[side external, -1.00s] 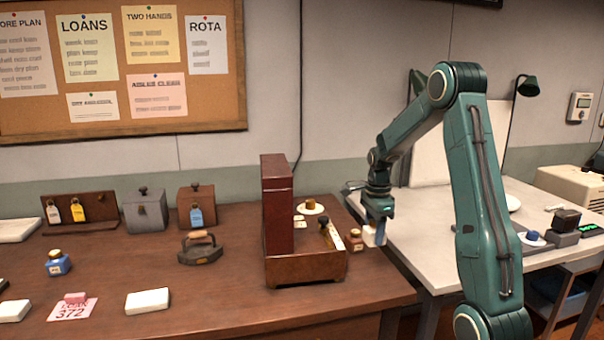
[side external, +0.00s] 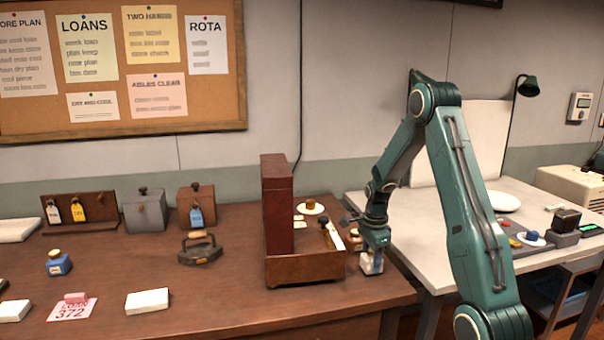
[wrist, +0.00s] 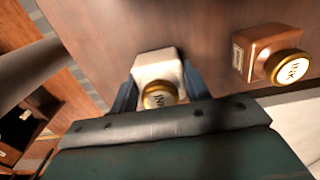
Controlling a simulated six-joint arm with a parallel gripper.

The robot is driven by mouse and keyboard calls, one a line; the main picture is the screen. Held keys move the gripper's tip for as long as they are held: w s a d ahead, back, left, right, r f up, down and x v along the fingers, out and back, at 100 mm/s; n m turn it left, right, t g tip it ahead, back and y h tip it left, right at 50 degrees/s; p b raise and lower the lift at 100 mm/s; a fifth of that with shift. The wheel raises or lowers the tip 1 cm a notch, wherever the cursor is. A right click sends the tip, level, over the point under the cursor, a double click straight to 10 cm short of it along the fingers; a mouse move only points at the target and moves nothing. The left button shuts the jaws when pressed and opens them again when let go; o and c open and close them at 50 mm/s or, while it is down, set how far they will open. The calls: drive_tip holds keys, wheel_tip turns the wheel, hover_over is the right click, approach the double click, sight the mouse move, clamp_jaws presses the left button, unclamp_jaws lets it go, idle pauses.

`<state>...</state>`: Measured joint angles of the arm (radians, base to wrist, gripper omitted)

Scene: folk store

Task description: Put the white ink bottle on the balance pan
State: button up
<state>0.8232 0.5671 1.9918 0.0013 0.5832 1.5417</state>
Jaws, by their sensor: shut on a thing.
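The white ink bottle (side external: 371,265) is between the fingers of my gripper (side external: 373,252), near the right end of the brown wooden desk. The wrist view shows the bottle's white body (wrist: 157,66) and gold lid with my gripper (wrist: 157,88) shut on it. I cannot tell whether its base touches the desk. A pale round dish (side external: 318,211) with a small brown thing on it shows behind the brown box. Another small round dish with a blue thing (side external: 531,239) is on the right table. I cannot tell which is the balance pan.
A brown ink bottle (side external: 354,242) with a gold lid stands close beside the held bottle; it also shows in the wrist view (wrist: 268,50). The brown wooden box (side external: 305,268) with a tall upright panel stands just left. A grey-white table (side external: 425,255) adjoins on the right.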

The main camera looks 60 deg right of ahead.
drive_tip(key=shift+f, duration=0.4)
drive_tip(key=o, duration=1)
drive_tip(key=shift+r, duration=0.15)
wheel_tip(320, 180, up, 14)
drive_tip(key=shift+w+f, duration=0.1)
drive_tip(key=shift+f, duration=0.15)
idle(0.4)
